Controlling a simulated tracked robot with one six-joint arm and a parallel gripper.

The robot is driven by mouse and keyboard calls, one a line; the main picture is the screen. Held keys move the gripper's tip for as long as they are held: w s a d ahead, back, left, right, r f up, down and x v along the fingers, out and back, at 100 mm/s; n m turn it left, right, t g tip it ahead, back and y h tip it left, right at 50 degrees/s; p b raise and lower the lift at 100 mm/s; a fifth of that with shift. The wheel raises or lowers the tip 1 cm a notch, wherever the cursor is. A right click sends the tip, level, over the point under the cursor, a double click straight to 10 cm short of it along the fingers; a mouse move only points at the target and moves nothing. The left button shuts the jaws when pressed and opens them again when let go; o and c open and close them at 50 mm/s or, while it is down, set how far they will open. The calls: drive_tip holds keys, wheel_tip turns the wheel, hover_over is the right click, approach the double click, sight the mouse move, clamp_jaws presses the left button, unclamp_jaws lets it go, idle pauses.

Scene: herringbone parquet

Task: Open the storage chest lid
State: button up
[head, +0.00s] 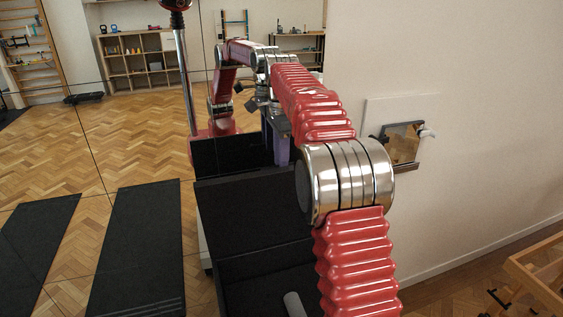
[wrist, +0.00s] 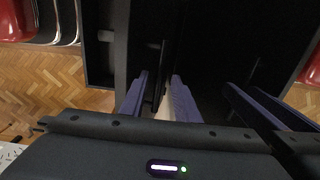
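The black storage chest (head: 265,292) stands low in the middle of the head view. Its inside shows, with a grey cylinder (head: 295,304) in it. The black lid (head: 255,215) appears raised, rising at the chest's back. My gripper (head: 277,150) points down by the lid's upper part, partly hidden by my arm. In the wrist view, the purple fingers (wrist: 160,100) are apart, with a pale strip and a thin dark edge showing between them. I cannot tell whether they touch the lid.
A mirror wall behind the chest reflects my arm and the room. A pale wall (head: 460,110) stands close on the right, with a small framed fixture (head: 402,145). Black mats (head: 135,245) appear at left. A wooden frame (head: 540,270) stands at lower right.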

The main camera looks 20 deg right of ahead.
drive_tip(key=shift+r, duration=3.3)
drive_tip(key=s+a+r+n+t, duration=0.25)
drive_tip(key=s+n, duration=0.25)
drive_tip(key=s, duration=0.4)
drive_tip(key=s+a+r+n+t, duration=0.1)
drive_tip(key=s+a+n, duration=0.35)
drive_tip(key=s, duration=0.55)
drive_tip(key=s+a+f+n+t, duration=0.1)
drive_tip(key=s+f+n, duration=0.3)
drive_tip(key=s+f, duration=0.3)
drive_tip(key=s+a+f+n+t, duration=0.1)
drive_tip(key=s+f+n, duration=0.3)
drive_tip(key=s+f, duration=0.3)
drive_tip(key=s, duration=0.4)
drive_tip(key=shift+s+a+n, duration=0.3)
drive_tip(key=shift+s+n, duration=0.05)
